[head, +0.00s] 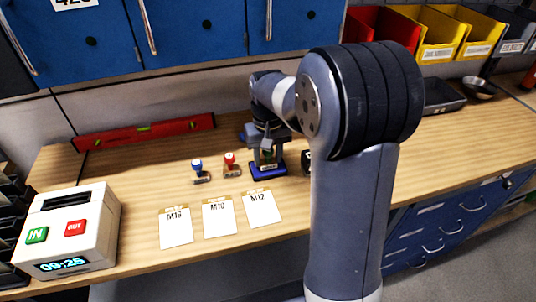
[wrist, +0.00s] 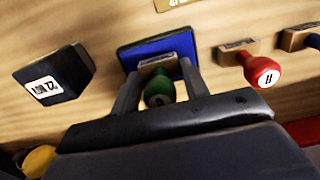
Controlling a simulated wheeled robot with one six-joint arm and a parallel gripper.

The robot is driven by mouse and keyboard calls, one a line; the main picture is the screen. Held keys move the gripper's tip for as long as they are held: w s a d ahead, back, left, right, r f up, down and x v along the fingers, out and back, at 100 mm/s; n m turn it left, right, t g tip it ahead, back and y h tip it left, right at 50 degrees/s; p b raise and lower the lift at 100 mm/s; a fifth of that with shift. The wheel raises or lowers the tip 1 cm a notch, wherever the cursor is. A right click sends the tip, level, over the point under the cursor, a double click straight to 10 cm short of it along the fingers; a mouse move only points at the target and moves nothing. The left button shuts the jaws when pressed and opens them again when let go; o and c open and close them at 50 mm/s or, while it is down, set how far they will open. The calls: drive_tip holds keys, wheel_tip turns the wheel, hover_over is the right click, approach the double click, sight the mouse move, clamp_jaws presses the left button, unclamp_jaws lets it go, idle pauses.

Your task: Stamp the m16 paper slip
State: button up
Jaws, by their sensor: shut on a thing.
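My gripper (head: 267,152) is shut on a green-handled stamp (wrist: 160,92). The stamp is upright over the blue ink pad (wrist: 128,55), its wooden base against or just above the pad; I cannot tell which. The pad (head: 268,175) also shows in the head view, behind the paper slips. The M16 slip (head: 176,230) lies flat at the left of a row of three, with the M10 slip (head: 219,220) in the middle and the M12 slip (head: 263,209) on the right. The stamp's printing face is hidden.
A red stamp (head: 232,163) and a blue stamp (head: 199,169) stand left of the pad. A black labelled block (wrist: 60,72) is on its other side. A time clock (head: 70,228) stands at the left; a red level (head: 145,132) lies at the back.

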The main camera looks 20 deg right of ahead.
idle(0.4)
drive_tip(key=shift+r+p, duration=3.05)
drive_tip(key=shift+r, duration=0.45)
